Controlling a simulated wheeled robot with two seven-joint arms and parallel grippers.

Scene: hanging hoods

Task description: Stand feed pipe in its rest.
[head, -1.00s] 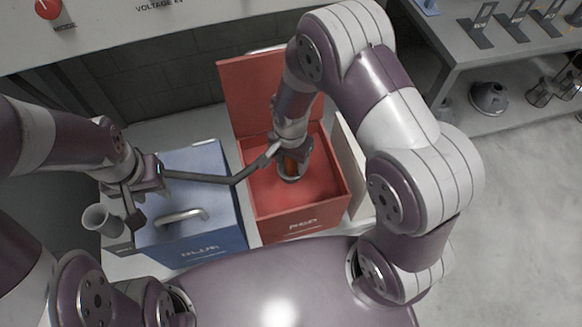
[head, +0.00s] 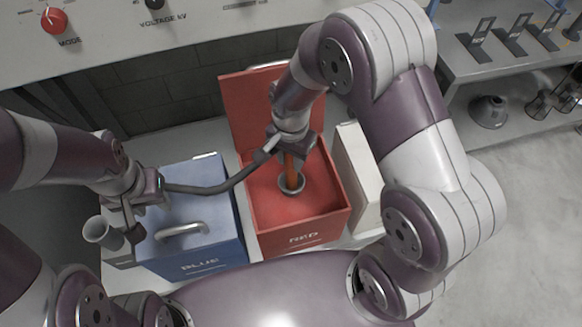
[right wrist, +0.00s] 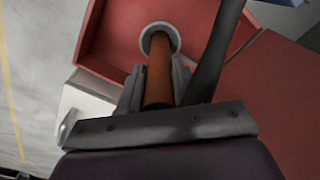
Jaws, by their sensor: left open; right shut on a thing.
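An orange pipe (head: 289,168), likely the feed pipe, points down over the open red box (head: 256,218). My right gripper (head: 290,150) is shut on the pipe's upper part. In the right wrist view the pipe (right wrist: 159,75) runs from the fingers to a grey ring (right wrist: 160,36) at its far end. The ring also shows in the head view (head: 291,190); I cannot tell whether it belongs to the pipe or is a separate socket. My left gripper (head: 130,218) is open, close to a grey cup-shaped holder (head: 97,229) left of the blue box.
The blue box (head: 200,258) is closed, with a handle on top. A dark curved bar (head: 205,189) spans between my two grippers; its attachment is unclear. A white box (head: 357,170) stands right of the red box. A bench (head: 535,68) stands at the upper right.

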